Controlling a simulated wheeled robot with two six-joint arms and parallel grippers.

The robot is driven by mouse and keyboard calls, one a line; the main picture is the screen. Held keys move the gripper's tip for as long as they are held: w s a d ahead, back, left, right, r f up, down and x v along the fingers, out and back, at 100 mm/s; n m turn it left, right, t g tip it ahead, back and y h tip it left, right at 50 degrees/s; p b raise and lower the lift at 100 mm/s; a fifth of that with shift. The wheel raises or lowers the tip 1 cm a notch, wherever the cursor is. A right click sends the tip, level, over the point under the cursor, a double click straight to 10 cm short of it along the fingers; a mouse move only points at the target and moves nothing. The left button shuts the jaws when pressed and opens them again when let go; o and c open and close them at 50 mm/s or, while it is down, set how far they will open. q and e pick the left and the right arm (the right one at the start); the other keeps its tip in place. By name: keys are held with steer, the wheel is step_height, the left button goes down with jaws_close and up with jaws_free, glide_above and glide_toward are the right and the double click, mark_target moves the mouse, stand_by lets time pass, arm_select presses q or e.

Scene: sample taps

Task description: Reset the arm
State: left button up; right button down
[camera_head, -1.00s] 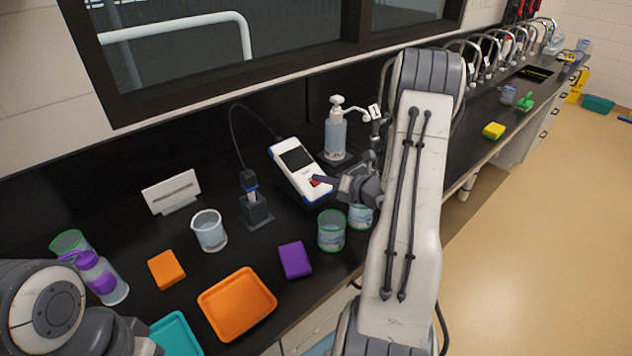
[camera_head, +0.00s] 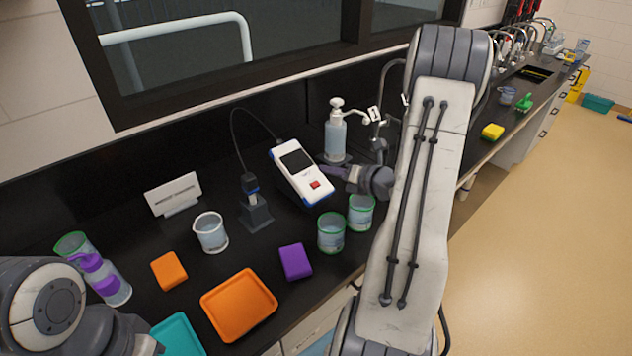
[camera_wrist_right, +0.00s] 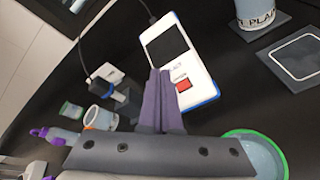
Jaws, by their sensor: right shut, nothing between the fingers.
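My right gripper (camera_head: 324,171) is shut and empty, its dark purple-grey fingers together. In the head view it is just right of the white meter (camera_head: 301,172), near the soap bottle. In the right wrist view the closed fingers (camera_wrist_right: 158,78) point toward the meter (camera_wrist_right: 180,58), beside its red button (camera_wrist_right: 184,85); I cannot tell a touch there. My right arm (camera_head: 420,200) reaches up over the counter's front. My left arm (camera_head: 50,305) shows at the lower left; its gripper is not in view.
Two green-rimmed beakers (camera_head: 331,232) (camera_head: 361,211) stand below the right gripper. A soap pump bottle (camera_head: 336,137) is behind it. A probe stand (camera_head: 256,212), clear beaker (camera_head: 210,232), orange tray (camera_head: 239,306), purple sponge (camera_head: 295,262) and orange sponge (camera_head: 169,271) are to the left.

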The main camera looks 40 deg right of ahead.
steer(key=shift+r, duration=0.1)
stand_by(0.5)
steer(key=w+a+r+m+g+h, duration=0.1)
steer(key=w+a+m+g, duration=0.15)
steer(key=a, duration=0.35)
steer(key=w+a+r+m+g+h, duration=0.1)
steer(key=w+a+m, duration=0.25)
steer(key=a, duration=0.35)
steer(key=s+a+r+m+g, duration=0.1)
steer(key=s+a+m+g, duration=0.1)
steer(key=s+a+m, duration=0.3)
steer(key=s+a+m+g, duration=0.1)
steer(key=a+m, duration=0.1)
steer(key=a, duration=0.4)
steer(key=s+a+m+g, duration=0.4)
steer(key=s+a, duration=0.3)
steer(key=s, duration=0.5)
steer(key=s+a+r+m+g, duration=0.1)
steer(key=s+a+m+g, duration=0.2)
steer(key=s, duration=1)
steer(key=a+m, duration=0.2)
steer(key=a, duration=0.2)
steer(key=shift+s+r+g+y, duration=0.25)
steer(key=shift+g+y, duration=0.1)
steer(key=shift+y, duration=0.05)
